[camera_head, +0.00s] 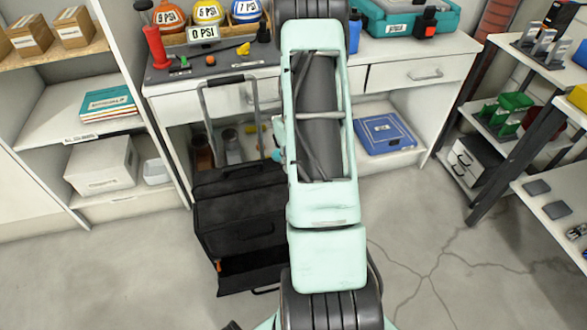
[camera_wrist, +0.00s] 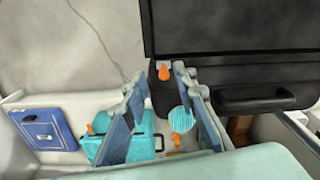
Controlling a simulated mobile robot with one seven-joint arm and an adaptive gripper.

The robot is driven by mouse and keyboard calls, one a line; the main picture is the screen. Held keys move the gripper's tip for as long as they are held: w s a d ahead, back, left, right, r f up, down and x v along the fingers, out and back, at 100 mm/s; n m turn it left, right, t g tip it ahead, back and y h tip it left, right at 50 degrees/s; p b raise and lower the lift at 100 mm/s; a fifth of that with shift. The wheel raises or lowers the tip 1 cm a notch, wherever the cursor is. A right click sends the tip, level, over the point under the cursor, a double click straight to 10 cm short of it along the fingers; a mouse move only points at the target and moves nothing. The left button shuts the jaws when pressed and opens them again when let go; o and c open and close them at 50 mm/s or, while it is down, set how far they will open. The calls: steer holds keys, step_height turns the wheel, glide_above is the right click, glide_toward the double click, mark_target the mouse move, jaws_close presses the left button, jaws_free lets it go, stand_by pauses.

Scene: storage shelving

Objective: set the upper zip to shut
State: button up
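A black upright case (camera_head: 240,222) on wheels stands on the floor, with a raised pull handle (camera_head: 228,80). My arm hides its right side in the head view. In the wrist view the case (camera_wrist: 230,40) fills the upper right, with a black grip (camera_wrist: 255,98). An orange zip pull (camera_wrist: 164,71) shows beside the case's edge. My gripper (camera_wrist: 160,78) is open, its two fingers on either side of the orange pull in the picture; I cannot tell whether they touch it. Another orange tab (camera_head: 219,266) shows low on the case. My gripper is hidden in the head view.
A white desk (camera_head: 450,62) stands behind the case, with a blue box (camera_head: 385,134) on its lower shelf. The wrist view shows a teal box (camera_wrist: 140,142) below the fingers. Shelves stand left and right. The floor (camera_head: 430,240) at right is clear.

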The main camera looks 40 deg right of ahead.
step_height(320, 180, up, 9)
steer(key=shift+f, duration=0.15)
stand_by(0.5)
